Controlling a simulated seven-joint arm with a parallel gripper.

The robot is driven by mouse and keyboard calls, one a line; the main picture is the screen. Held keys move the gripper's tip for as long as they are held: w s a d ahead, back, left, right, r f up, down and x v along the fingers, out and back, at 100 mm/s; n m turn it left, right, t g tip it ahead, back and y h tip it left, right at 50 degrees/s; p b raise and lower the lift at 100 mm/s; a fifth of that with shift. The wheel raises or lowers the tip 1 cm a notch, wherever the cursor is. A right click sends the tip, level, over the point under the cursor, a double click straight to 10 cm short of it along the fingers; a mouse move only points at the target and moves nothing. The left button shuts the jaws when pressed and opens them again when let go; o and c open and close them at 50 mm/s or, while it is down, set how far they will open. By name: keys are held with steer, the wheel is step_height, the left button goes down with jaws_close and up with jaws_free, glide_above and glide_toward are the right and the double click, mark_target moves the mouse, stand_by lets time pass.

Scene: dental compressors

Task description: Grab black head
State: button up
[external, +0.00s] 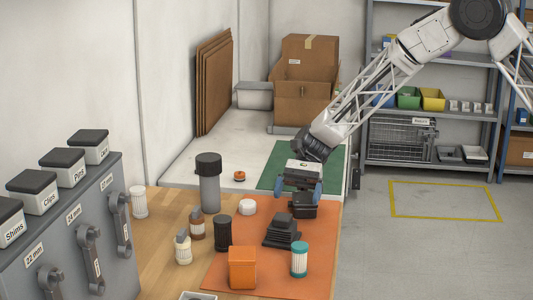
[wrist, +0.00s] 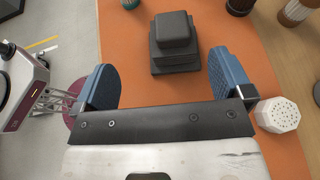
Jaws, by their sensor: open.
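A black stepped block, which looks like the black head (external: 282,231), sits upright on the orange mat (external: 222,272). The wrist view shows its square top and wider lower tiers (wrist: 174,42) ahead of the fingers. My gripper (external: 301,189) is above the mat's far end, beyond the block in the external view. Its two blue fingers (wrist: 162,82) are spread wide and empty, with the block apart from both. A dark boxy shape (external: 303,206) shows below my gripper in the external view; I cannot tell whether it is part of the gripper.
A teal-capped jar (external: 299,259) and an orange container (external: 242,268) stand on the near side of the block. A black ribbed jar (external: 222,233) and a white round piece (external: 248,207) are to its left. A tall grey cylinder (external: 209,184) stands farther left.

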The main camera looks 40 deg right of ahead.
mark_target(282, 216)
steer(key=shift+w+a+f, duration=0.4)
steer(key=shift+a+f, duration=0.25)
steer(key=shift+a, duration=0.1)
steer(key=shift+x, duration=1.3)
steer(key=shift+s+r, duration=0.1)
steer(key=shift+r+x, duration=0.15)
steer(key=shift+x, duration=1.1)
steer(key=shift+r+x, duration=0.15)
steer(key=shift+x, duration=1.15)
steer(key=shift+a, duration=0.15)
